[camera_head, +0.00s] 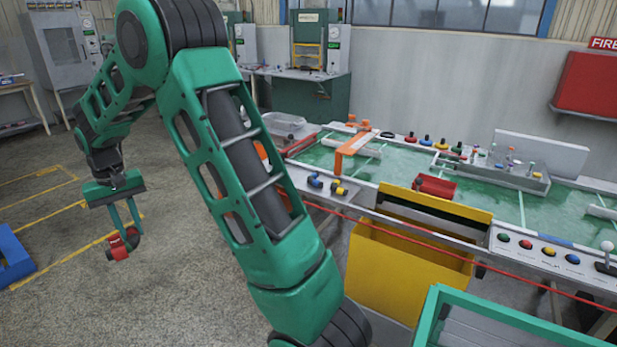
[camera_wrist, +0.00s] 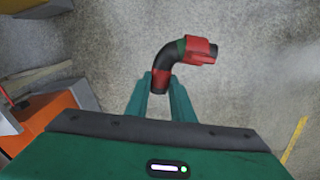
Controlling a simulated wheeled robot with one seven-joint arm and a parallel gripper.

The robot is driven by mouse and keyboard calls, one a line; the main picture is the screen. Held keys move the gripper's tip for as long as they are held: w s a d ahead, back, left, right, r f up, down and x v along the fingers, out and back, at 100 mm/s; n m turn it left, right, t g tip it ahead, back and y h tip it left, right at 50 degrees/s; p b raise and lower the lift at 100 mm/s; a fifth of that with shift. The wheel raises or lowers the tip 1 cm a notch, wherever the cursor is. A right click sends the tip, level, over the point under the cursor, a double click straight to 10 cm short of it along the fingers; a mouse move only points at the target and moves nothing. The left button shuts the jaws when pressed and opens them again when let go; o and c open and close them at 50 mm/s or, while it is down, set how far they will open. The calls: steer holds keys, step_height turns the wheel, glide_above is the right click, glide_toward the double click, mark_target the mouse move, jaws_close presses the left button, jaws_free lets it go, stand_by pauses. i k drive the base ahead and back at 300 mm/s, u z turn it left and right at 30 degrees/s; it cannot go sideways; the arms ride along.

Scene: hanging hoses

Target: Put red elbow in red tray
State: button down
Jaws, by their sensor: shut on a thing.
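My gripper (camera_head: 122,225) hangs over the open floor at the left in the head view, well away from the workbench. It is shut on the red elbow (camera_head: 117,249), a bent dark pipe piece with red ends. In the wrist view, the fingertips (camera_wrist: 161,84) grip the elbow's lower end, and the elbow (camera_wrist: 197,50) curves up and right to a larger red end. A small red tray (camera_head: 435,186) sits on the green bench top, right of centre in the head view. Its inside is hard to make out.
My arm crosses the middle of the head view and hides part of the bench. An orange bracket (camera_head: 353,147) stands on the bench top. A yellow bin (camera_head: 400,275) stands before the bench. A blue object (camera_head: 14,256) lies on the floor at far left.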

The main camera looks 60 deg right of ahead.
mark_target(433, 192)
steer(key=i, duration=0.85)
steer(key=z, duration=3.1)
steer(key=i, duration=1)
steer(key=u, duration=0.05)
